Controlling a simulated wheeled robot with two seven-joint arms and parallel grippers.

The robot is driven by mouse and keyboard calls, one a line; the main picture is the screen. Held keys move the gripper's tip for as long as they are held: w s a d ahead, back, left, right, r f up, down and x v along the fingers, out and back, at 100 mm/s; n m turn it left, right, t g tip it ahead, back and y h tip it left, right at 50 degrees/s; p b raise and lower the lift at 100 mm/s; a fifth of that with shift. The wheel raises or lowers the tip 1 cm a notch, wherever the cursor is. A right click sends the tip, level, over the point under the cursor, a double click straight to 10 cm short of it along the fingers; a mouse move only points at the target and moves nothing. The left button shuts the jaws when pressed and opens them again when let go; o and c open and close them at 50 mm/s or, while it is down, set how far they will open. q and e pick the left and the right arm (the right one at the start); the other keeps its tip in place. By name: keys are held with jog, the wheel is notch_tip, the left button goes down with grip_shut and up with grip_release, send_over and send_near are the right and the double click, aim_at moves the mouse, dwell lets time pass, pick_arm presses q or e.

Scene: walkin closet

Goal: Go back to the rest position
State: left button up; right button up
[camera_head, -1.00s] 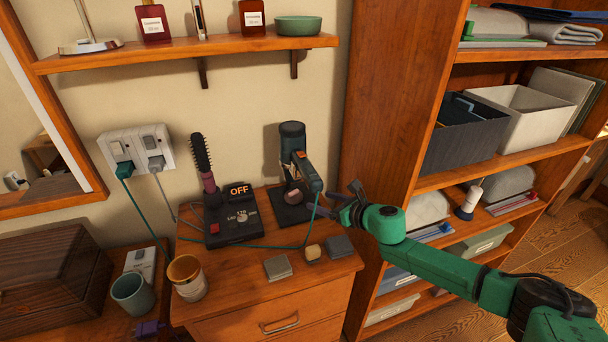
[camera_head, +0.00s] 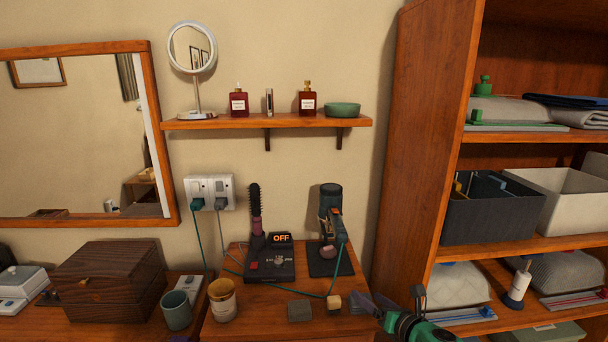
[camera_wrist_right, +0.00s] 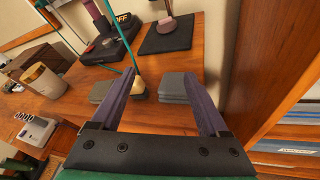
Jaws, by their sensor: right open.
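My right gripper (camera_head: 395,303) shows at the bottom right of the head view, near the dresser's right front corner and left of the shelf unit. In the right wrist view its purple fingers (camera_wrist_right: 160,82) are spread apart with nothing held between them. Beyond them lie a small beige block (camera_wrist_right: 139,88) and a dark grey stack (camera_wrist_right: 173,86). The green right arm runs off the bottom edge. My left gripper is not recognisable in either view; a small purple bit at the head view's bottom edge is too cropped to identify.
A teal cord (camera_head: 290,290) crosses the top. The tall shelf unit (camera_head: 430,120) borders my right arm.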

jog(key=s+d+f+m+g+h, duration=0.2)
jog(key=s+f+m+g, duration=0.1)
jog(key=s+m, duration=0.75)
jog(key=s+d+f+m+g+h, duration=0.1)
jog(key=s+d+f+m+g, duration=0.2)
jog(key=s+m, duration=0.75)
jog(key=s+d+f+m+g+h, duration=0.15)
jog(key=s+f+m+g, duration=0.25)
jog(key=s+m, duration=0.65)
notch_tip(320, 180, down, 24)
jog(key=s+f+m+g, duration=0.1)
jog(key=s+m, duration=0.1)
pick_arm(q)
jog(key=shift+s+a, duration=0.1)
jog(key=shift+s, duration=0.1)
pick_arm(e)
jog(key=s+d+f+g, duration=0.1)
jog(key=s+d+f, duration=0.1)
jog(key=s+f, duration=1)
jog(key=s+h, duration=0.1)
jog(key=s, duration=0.2)
jog(key=shift+s+d+f, duration=0.2)
jog(key=shift+s+f, duration=0.05)
